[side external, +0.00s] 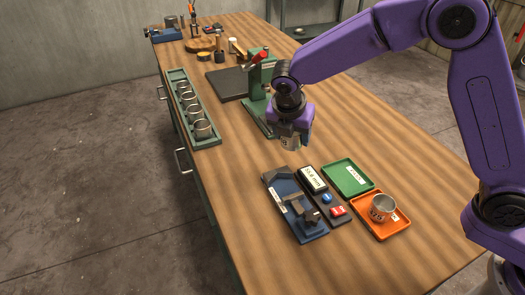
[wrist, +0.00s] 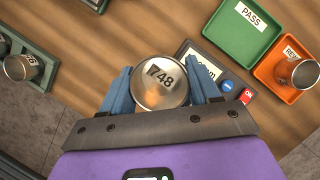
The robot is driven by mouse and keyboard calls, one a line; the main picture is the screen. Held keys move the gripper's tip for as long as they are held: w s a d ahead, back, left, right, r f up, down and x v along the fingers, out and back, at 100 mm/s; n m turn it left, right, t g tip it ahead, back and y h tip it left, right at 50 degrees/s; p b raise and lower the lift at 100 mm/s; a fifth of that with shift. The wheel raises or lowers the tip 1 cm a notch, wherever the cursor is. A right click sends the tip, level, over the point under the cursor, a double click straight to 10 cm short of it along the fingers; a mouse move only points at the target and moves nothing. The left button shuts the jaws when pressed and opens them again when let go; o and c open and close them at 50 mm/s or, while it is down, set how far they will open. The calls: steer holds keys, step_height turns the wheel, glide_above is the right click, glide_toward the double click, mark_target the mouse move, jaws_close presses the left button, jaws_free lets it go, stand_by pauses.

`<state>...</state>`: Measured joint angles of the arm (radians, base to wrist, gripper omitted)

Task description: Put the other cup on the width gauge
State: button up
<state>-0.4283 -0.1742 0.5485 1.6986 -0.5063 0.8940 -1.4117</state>
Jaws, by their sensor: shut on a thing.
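My gripper (side external: 291,130) is shut on a metal cup (side external: 291,144) above the table, between the green press and the gauge. In the wrist view the cup (wrist: 158,97) sits between the two blue fingers, its face marked with a number that looks like 748. The blue width gauge (side external: 284,190) lies on the table below and in front of the gripper, with nothing seen between its jaws. Beside it is a dark panel with a mm display (side external: 312,178), a blue button and a red button. Another cup (side external: 382,208) stands in the orange tray (side external: 397,226).
A green PASS tray (side external: 345,175) lies behind the orange tray. A green rack (side external: 207,142) with several cups runs along the left table edge. A green press (side external: 258,80) with a red-tipped lever stands behind my gripper. The wood right of the press is clear.

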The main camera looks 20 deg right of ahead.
steer(key=w+a+f, duration=0.2)
steer(key=w, duration=0.2)
glide_above(264, 156)
steer(key=s, duration=0.2)
steer(key=f, duration=0.5)
steer(key=shift+w+a, duration=0.1)
steer(key=shift+a, duration=0.25)
steer(key=shift+w+a+f, duration=0.1)
steer(key=shift+w+f, duration=0.1)
steer(key=shift+f, duration=0.7)
steer(key=shift+w+a+f, duration=0.1)
steer(key=shift+w+f, duration=0.05)
steer(key=shift+f, duration=0.75)
steer(key=shift+f, duration=0.15)
steer(key=o, duration=1)
steer(key=shift+o, duration=0.2)
steer(key=w+v, duration=0.1)
steer(key=v, duration=1.6)
steer(key=shift+r, duration=0.35)
